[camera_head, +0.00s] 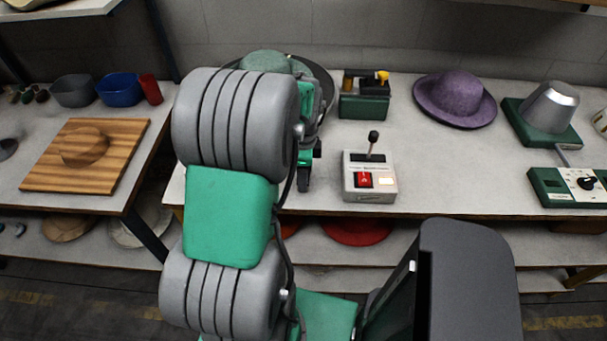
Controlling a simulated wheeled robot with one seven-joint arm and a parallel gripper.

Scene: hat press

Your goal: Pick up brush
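I cannot pick out a brush for certain. A dark green open box (364,104) stands at the back of the middle table and holds a few small things, among them a yellow-topped item (382,77) and dark pieces; these are too small to name. My arm fills the left middle of the view. My gripper (307,168) shows only in part past the right side of the arm, above the table, left of the white control box and in front and left of the green box. Its dark finger points down. Its opening and anything between the fingers are hidden.
A white control box (369,182) with a lever and red switch stands near the table's front. A green hat (265,63) is partly behind my arm. A purple hat (455,98), a metal press (548,108) and a green control panel (570,187) stand right. Table between is clear.

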